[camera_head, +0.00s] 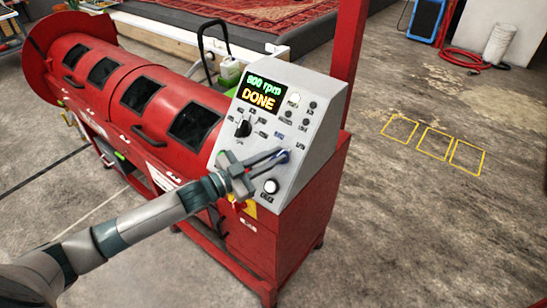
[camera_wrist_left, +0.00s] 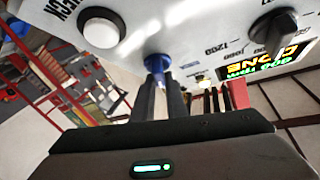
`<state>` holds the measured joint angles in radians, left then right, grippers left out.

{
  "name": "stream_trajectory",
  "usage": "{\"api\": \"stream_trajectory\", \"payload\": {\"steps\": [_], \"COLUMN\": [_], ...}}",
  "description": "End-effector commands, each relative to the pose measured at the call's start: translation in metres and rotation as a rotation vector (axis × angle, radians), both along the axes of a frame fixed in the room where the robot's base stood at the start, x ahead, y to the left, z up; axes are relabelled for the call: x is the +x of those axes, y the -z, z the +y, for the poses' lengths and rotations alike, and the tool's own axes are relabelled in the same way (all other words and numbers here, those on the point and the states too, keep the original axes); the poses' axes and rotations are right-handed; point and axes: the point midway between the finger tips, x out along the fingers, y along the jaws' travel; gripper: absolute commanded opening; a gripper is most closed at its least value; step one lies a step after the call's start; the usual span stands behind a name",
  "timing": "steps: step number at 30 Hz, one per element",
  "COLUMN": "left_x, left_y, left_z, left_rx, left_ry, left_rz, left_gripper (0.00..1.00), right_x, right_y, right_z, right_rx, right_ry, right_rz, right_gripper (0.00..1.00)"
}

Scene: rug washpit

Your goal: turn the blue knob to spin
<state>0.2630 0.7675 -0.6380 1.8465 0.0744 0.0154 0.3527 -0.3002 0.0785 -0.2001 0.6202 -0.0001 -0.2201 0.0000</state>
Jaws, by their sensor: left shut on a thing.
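The blue knob (camera_head: 285,156) sits on the sloped grey control panel (camera_head: 310,140) of a red spinning machine. My left gripper (camera_head: 280,157) reaches in from the lower left, with its fingers closed at the knob. In the left wrist view the blue knob (camera_wrist_left: 158,62) shows just beyond the fingertips (camera_wrist_left: 160,82), which are shut around it. The fingers hide part of the knob, and I cannot read its pointer. The display (camera_head: 259,93) reads "800 rpm" and "DONE". My right gripper is not in view.
A black knob (camera_head: 243,128) is up and left of the blue one. A round white button (camera_head: 271,186) is below it. The red drum (camera_head: 130,85) with dark windows extends left. A red post (camera_head: 349,60) stands behind the panel. Open concrete floor (camera_head: 420,220) lies right.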

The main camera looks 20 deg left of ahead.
Motion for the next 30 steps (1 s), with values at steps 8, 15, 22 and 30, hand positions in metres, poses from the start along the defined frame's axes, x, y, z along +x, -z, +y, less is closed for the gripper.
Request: {"api": "stream_trajectory", "payload": {"steps": [8, 15, 22, 30], "left_x": [0.0013, 0.0010, 0.0010, 0.0006], "left_y": [-0.0013, -0.0011, -0.0014, -0.0009], "left_z": [0.0011, 0.0005, 0.0004, 0.0000], "left_rx": [0.060, 0.066, 0.066, 0.064], "left_ry": [0.051, 0.058, 0.057, 0.058], "left_rz": [-0.023, -0.026, -0.026, -0.025], "left_gripper": [0.00, 0.00, 0.22, 0.31], "right_x": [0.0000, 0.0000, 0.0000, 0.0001], "right_y": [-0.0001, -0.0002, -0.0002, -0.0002], "right_z": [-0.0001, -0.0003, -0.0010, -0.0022], "right_rx": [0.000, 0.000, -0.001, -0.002], "right_ry": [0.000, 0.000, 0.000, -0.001], "right_rz": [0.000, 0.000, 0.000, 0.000], "right_gripper": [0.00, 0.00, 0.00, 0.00]}}
